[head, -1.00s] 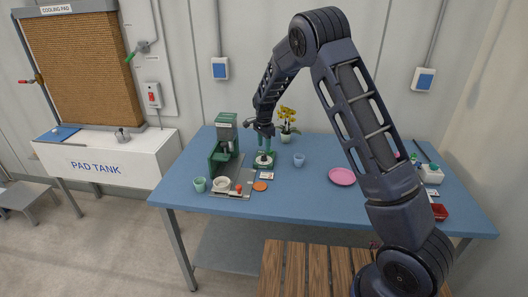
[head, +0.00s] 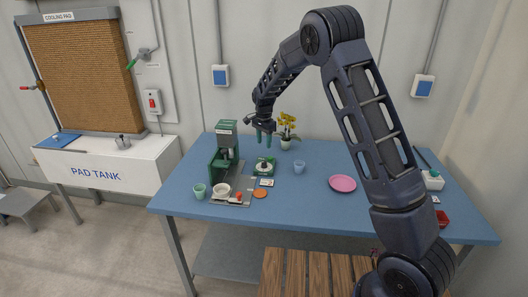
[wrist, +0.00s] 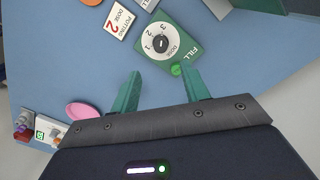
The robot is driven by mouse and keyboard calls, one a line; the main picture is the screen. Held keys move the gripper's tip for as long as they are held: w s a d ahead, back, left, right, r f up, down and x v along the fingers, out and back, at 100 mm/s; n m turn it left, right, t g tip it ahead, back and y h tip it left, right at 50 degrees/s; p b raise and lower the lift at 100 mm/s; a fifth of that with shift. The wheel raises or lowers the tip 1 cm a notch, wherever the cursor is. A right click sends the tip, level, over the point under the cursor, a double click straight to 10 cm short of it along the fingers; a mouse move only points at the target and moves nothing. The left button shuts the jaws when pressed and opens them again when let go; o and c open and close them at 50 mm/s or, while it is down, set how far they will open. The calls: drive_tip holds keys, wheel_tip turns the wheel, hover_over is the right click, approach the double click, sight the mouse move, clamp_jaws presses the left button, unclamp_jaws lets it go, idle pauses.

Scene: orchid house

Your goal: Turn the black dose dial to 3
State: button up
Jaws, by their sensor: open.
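The green dose box (head: 257,172) stands on the blue table, right of the green machine. In the wrist view its top shows the black dose dial (wrist: 161,43) on a white face with numerals 1, 2 and 3. I cannot tell for sure which numeral the dial points to. A green button (wrist: 176,70) sits beside the face, near the word FILL. My gripper (head: 264,137) is open and empty, above the box and apart from the dial. In the wrist view its two green fingers (wrist: 160,88) are spread below the dial.
A card (wrist: 118,24) beside the box reads "POTTING DOSE 2". The green machine (head: 226,142), a white bowl (head: 221,191) and a green cup (head: 199,191) stand left.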

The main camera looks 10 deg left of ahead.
sight(264, 162)
wheel_tip(264, 162, down, 11)
drive_tip(key=n, duration=1.2)
drive_tip(key=c, duration=1)
